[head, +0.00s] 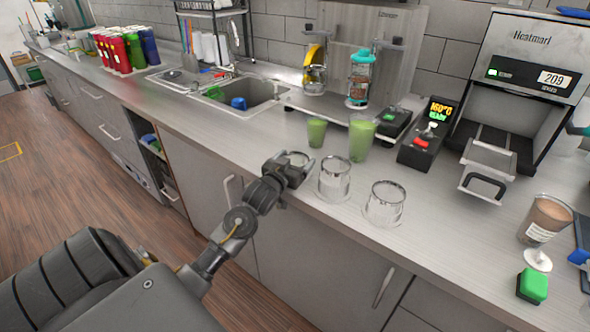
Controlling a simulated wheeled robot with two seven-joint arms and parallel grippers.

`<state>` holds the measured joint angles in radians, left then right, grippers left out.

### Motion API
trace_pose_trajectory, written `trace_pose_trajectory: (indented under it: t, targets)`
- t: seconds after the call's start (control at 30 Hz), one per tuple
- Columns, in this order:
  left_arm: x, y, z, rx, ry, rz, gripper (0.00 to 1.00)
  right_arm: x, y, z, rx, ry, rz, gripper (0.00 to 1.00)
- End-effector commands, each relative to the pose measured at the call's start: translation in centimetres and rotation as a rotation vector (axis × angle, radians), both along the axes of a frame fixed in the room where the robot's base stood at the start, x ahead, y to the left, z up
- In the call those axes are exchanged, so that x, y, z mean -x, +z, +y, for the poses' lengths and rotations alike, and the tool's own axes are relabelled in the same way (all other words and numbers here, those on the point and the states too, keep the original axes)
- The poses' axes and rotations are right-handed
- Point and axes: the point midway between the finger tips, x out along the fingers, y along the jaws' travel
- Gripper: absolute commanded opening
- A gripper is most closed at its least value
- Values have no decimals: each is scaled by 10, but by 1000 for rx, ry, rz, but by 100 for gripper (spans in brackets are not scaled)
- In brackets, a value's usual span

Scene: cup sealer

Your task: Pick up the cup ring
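My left gripper (296,168) is at the front edge of the counter, and I cannot tell whether its fingers are open or shut. A clear round rim (296,156) shows just behind its fingers, mostly hidden by them; I cannot tell whether they touch. Two clear, ring-rimmed glass-like vessels, one nearer the gripper (333,180) and one further right (384,204), stand on the counter to the right of it. I cannot tell for certain which piece is the cup ring. My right gripper is not in view.
Two green-filled cups (361,138) stand behind the clear vessels. The sealing machine (523,80) has its tray (487,168) out at the right. The sink (245,93) is behind.

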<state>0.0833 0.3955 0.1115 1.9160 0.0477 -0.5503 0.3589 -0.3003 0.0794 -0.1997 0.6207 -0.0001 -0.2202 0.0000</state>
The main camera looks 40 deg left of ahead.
Motion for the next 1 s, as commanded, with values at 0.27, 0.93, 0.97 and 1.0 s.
trace_pose_trajectory:
  t: [0.27,0.93,0.97,1.0]
  targets:
    - [0,1,0,0,0,-1,52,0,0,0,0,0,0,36]
    - [23,63,-9,-5,-2,-7,52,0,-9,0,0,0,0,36]
    - [29,71,-11,-5,-2,-7,52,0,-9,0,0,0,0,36]
    - [38,82,-14,-5,-2,-8,52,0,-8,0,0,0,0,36]
